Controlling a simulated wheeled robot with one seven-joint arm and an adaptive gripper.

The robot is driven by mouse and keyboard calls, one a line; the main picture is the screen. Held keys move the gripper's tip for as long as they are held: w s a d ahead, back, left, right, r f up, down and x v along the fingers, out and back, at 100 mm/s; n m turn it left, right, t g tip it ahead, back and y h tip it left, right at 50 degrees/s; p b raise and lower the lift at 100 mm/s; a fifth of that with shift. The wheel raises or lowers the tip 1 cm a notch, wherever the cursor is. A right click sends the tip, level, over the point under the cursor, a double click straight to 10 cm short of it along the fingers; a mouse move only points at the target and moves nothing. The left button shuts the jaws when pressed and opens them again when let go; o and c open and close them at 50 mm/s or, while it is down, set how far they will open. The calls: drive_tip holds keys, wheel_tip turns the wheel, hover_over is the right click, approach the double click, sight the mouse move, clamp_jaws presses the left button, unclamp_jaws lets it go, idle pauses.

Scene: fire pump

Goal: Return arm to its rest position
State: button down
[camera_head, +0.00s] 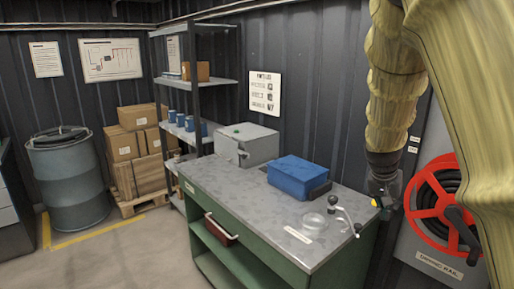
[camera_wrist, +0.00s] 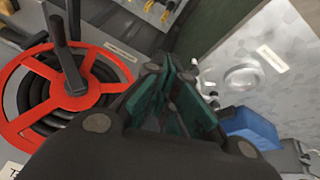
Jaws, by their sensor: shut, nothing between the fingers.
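My arm, in a yellowish sleeve, hangs down the right side of the head view. My gripper (camera_wrist: 178,92) shows large in the wrist view, with dark links and green finger pads close together; it is shut and holds nothing. In the head view its lower part is hard to make out beside the right end of the workbench. It is apart from the bench and from the red hose reel (camera_head: 440,205). The reel also shows at the left of the wrist view (camera_wrist: 60,85).
A green workbench (camera_head: 215,185) carries a blue box (camera_head: 297,176), a grey metal box (camera_head: 247,145), a clear round dish (camera_head: 313,221) and a small crank-like fitting (camera_head: 343,212). Shelving, cartons on a pallet and a drum (camera_head: 67,185) stand behind. The floor at front left is clear.

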drive_tip(key=s+a+f+n+y, duration=0.15)
drive_tip(key=s+f, duration=0.45)
drive_tip(key=f, duration=0.6)
drive_tip(key=s+a+f+n+g, duration=0.1)
drive_tip(key=s+a+f, duration=0.3)
drive_tip(key=f, duration=0.8)
drive_tip(key=s+a+f+n+y, duration=0.1)
drive_tip(key=s+f+n, duration=0.1)
drive_tip(key=s+f, duration=0.7)
drive_tip(key=s+a+f, duration=0.2)
drive_tip(key=s+f, duration=0.3)
drive_tip(key=s, duration=0.3)
drive_tip(key=s+a+f+n+g+y, duration=0.1)
drive_tip(key=s+a+f, duration=0.2)
drive_tip(key=s+f, duration=0.2)
drive_tip(key=s+a+f+n, duration=0.1)
drive_tip(key=s+f, duration=0.4)
drive_tip(key=s, duration=0.6)
drive_tip(key=shift+s+a+f+g, duration=0.2)
drive_tip(key=shift+s+a+g, duration=0.1)
drive_tip(key=shift+a, duration=0.5)
drive_tip(key=shift+y, duration=0.25)
